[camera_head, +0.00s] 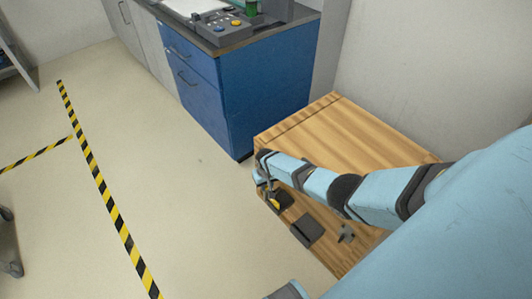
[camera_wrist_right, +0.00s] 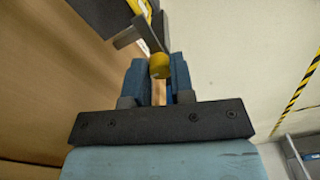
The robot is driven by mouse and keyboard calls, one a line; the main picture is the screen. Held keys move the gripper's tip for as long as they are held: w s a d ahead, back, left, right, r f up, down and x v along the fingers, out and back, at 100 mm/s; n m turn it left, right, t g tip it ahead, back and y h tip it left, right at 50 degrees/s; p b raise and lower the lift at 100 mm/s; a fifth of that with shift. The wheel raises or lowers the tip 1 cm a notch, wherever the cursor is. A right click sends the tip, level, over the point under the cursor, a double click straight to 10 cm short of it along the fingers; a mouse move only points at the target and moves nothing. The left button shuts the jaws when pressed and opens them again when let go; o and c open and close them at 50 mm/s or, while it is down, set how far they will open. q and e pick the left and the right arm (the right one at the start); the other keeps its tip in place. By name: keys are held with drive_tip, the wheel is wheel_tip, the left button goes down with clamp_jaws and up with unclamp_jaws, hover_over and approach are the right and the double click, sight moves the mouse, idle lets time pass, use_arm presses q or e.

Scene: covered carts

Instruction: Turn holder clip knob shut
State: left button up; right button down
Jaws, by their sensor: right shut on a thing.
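The yellow knob (camera_wrist_right: 159,66) of the holder clip sits between the blue fingertips of my right gripper (camera_wrist_right: 158,80) in the right wrist view. The gripper is shut on it. A grey metal bracket (camera_wrist_right: 130,38) and a dark block (camera_wrist_right: 95,14) are just beyond the knob. In the head view my right gripper (camera_head: 267,185) points down at the left end of the wooden cart (camera_head: 345,135). A small yellow part (camera_head: 273,203) shows below it, by a dark holder (camera_head: 284,198). The fingers hide part of the knob, and its angle is hard to tell. My left gripper is out of view.
A dark flat block (camera_head: 307,230) and a small grey fitting (camera_head: 346,233) are on the cart's front face. A blue cabinet (camera_head: 262,90) with a button box (camera_head: 222,27) on top stands behind. The floor at left is open, with striped tape (camera_head: 93,165).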

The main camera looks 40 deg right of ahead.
drive_tip(key=c, duration=1)
unclamp_jaws()
drive_tip(key=shift+r+p, duration=0.35)
drive_tip(key=shift+r, duration=0.15)
use_arm(q)
drive_tip(key=p, duration=0.2)
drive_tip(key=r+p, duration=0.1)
drive_tip(key=p, duration=0.2)
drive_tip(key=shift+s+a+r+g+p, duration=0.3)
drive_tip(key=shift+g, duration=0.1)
use_arm(e)
wheel_tip(320, 180, up, 13)
drive_tip(key=shift+f, duration=0.1)
drive_tip(key=shift+s, duration=0.1)
